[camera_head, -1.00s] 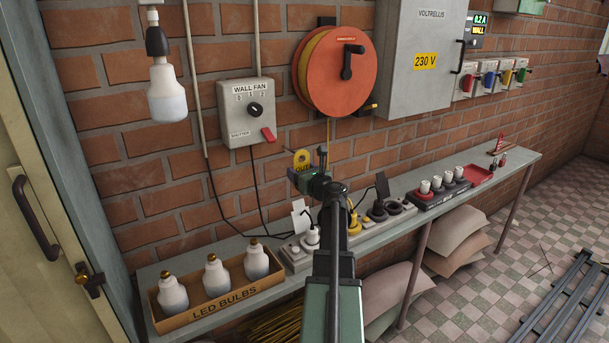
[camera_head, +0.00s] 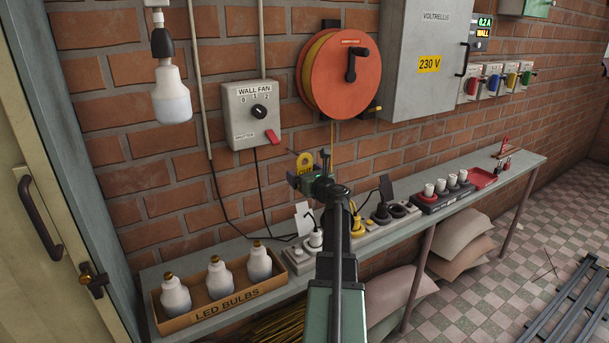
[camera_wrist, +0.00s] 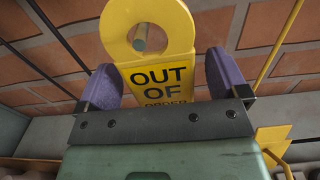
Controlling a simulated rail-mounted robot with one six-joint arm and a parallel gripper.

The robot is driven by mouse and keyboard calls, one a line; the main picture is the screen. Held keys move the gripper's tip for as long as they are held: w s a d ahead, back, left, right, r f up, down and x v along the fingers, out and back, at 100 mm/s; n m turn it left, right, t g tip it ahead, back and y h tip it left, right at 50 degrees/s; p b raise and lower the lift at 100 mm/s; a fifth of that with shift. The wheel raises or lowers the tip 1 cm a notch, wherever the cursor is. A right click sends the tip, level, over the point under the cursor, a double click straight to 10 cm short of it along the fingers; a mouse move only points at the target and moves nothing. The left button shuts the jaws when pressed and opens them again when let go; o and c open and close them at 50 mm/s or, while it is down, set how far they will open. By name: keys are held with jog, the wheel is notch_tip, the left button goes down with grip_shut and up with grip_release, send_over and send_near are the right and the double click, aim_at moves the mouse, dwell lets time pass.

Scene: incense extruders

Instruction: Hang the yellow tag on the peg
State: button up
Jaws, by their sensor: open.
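In the wrist view the tag (camera_wrist: 160,80) reads OUT OF, with a lower line partly hidden by my gripper. The end of the peg (camera_wrist: 140,39) shows inside the tag's hole, so the tag appears to be around it. My gripper (camera_head: 309,171) is open at the tag. In the wrist view its purple fingers stand to the left and right of the tag, with visible gaps.
A wall fan switch box (camera_head: 253,116) and an orange reel (camera_head: 346,72) are on the wall above. Below, a narrow shelf (camera_head: 390,236) carries power strips with plugs and a box of LED bulbs (camera_head: 226,303). A yellow cord hangs from the reel beside my gripper.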

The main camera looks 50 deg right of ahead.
jog(key=shift+s, duration=0.15)
jog(key=v, duration=1)
jog(key=shift+s+a, duration=0.15)
jog(key=shift+s, duration=0.1)
